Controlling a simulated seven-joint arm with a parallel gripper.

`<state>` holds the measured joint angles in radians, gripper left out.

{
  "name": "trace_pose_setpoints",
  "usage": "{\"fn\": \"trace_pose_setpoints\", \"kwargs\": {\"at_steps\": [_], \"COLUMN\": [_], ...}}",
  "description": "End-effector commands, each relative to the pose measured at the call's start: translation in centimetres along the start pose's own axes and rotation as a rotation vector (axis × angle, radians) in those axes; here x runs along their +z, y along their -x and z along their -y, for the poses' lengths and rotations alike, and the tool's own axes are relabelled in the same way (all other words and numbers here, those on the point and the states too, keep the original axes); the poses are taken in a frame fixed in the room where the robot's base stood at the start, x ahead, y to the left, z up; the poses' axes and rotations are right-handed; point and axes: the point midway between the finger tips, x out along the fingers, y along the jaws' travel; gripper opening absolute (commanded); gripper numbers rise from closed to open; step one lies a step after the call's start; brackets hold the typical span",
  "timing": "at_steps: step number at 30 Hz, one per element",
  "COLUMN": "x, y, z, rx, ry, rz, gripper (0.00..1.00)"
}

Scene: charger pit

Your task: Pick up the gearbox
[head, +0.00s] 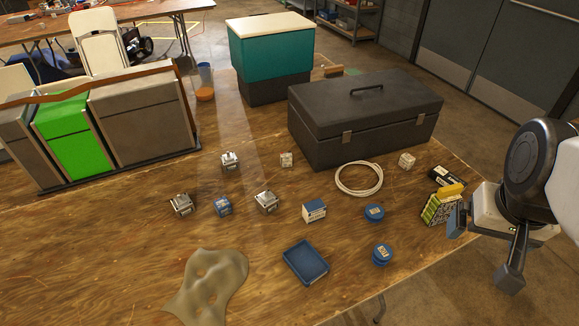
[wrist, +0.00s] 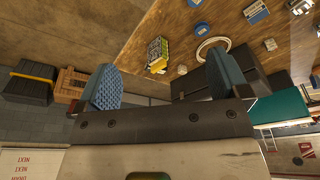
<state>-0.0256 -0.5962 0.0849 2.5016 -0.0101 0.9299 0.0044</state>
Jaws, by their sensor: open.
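Several small silvery metal blocks with fittings on top stand on the wooden table; any could be the gearbox, and I cannot tell which. One metal block (head: 181,205) is at the left, another metal block (head: 266,201) is nearer the middle, and a third metal block (head: 230,161) is farther back. A similar block with blue sides (head: 223,206) stands between the first two. My gripper (head: 483,248) is open and empty at the table's right edge, well away from these blocks. In the wrist view its two blue-padded fingers (wrist: 162,80) are spread apart.
A yellow-green pack (head: 437,208) stands close to my gripper. Blue round tins (head: 374,213), a blue-and-white box (head: 314,211), a blue tray (head: 304,262) and a white cable coil (head: 359,178) lie between. A dark toolbox (head: 362,117) stands behind.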

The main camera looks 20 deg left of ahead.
Motion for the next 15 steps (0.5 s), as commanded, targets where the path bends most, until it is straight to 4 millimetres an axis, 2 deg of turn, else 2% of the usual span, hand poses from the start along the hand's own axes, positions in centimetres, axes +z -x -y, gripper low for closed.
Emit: {"fn": "trace_pose_setpoints", "kwargs": {"at_steps": [8, 15], "x": [-5.2, -9.8], "y": [-1.7, -4.0], "z": [3.4, 7.5], "rx": [-0.020, -0.038], "ry": [0.122, 0.239], "rz": [0.030, 0.054], "gripper": [0.94, 0.94]}}
